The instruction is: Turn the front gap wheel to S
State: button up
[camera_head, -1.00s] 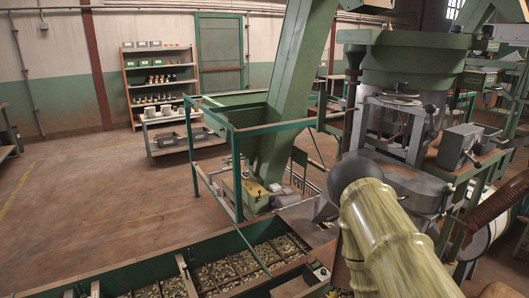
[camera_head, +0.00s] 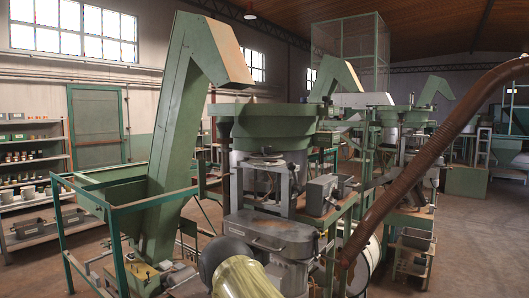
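The front machine (camera_head: 272,185) stands at the middle, with a green hopper bowl (camera_head: 265,128) on a grey cylindrical body. A small round part with a handle (camera_head: 266,160) sits at the front below the bowl; I cannot tell whether it is the gap wheel. No S mark is readable. My arm shows at the bottom centre as a yellow-green link with a dark round end. My gripper is not in view.
A green elevator chute (camera_head: 180,140) and a railing (camera_head: 112,215) stand left of the machine. A grey box (camera_head: 321,194) and a thick brown hose (camera_head: 425,150) are at its right. Similar machines stand behind. Floor at the far right (camera_head: 475,235) looks clear.

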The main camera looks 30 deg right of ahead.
aim_at(266, 154)
jog(key=k, duration=0.35)
jog(key=u, duration=2.35)
jog(key=k, duration=1.35)
jog(key=z, duration=2.25)
